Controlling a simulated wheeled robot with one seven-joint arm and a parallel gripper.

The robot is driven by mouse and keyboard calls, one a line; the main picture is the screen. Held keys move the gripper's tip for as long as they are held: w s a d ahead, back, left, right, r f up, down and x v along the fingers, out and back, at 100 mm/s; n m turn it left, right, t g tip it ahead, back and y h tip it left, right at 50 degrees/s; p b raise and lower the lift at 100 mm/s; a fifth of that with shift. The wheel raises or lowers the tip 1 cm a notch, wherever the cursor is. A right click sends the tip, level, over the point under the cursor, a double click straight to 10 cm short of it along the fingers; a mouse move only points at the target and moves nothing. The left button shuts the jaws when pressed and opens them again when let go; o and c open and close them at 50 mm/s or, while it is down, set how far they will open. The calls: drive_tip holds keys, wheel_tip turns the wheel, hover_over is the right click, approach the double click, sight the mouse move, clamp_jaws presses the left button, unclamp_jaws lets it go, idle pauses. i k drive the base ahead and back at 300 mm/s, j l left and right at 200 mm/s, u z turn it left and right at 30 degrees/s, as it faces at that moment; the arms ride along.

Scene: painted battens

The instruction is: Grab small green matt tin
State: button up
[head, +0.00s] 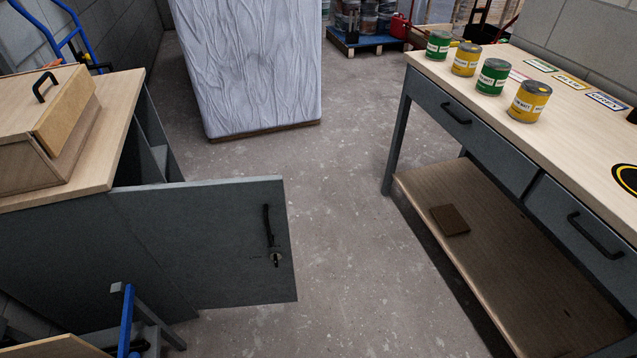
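Two green tins stand upright on the workbench (565,134) at the right, in a row with two yellow tins. One green tin (438,46) is at the far left end of the row, near the bench corner. The other green tin (491,78) stands between the yellow tins (466,60) and (528,103). All have pale label bands. The print is too small for me to tell which green tin is matt. The green tins look close in size. My gripper is not in view.
A grey cabinet door (205,240) stands open at the left, below a wooden box (50,125). A wrapped pallet load (250,65) stands at the back. Bare floor (340,220) lies between door and bench. Colour labels (573,82) lie behind the tins.

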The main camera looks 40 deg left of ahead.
sight(492, 77)
drive_tip(key=u, duration=2.15)
drive_tip(key=z, duration=1.55)
drive_tip(key=i+j+z, duration=0.5)
drive_tip(key=i+j, duration=1)
drive_tip(key=i, duration=0.05)
